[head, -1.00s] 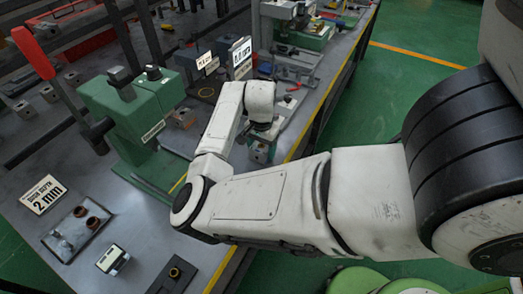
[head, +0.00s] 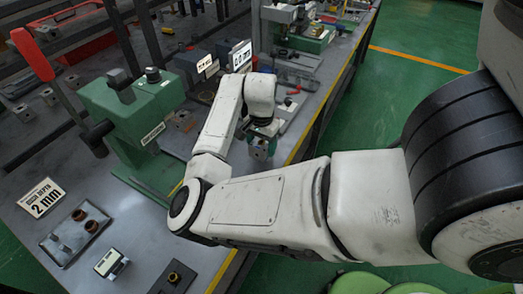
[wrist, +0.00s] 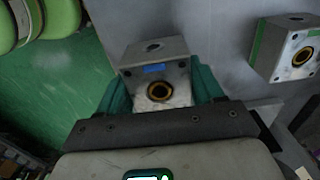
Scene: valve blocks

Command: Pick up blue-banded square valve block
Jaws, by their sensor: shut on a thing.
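The blue-banded square valve block (wrist: 157,72) is a grey metal block with a short blue mark and a brass-ringed bore facing the wrist camera. The teal fingers of my gripper (wrist: 160,90) are on both sides of it, shut on it. In the head view my gripper (head: 264,130) is near the bench's front edge, with the block (head: 260,151) below it, partly hidden by the fingers. I cannot tell how much gap there is beneath the block.
A similar block with a green band (wrist: 287,48) stands to the right in the wrist view. On the bench (head: 40,243) are a green press (head: 128,105) with a red-handled lever, a tray (head: 74,236) with brown rings, and small signs. Green floor lies beyond the yellow edge.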

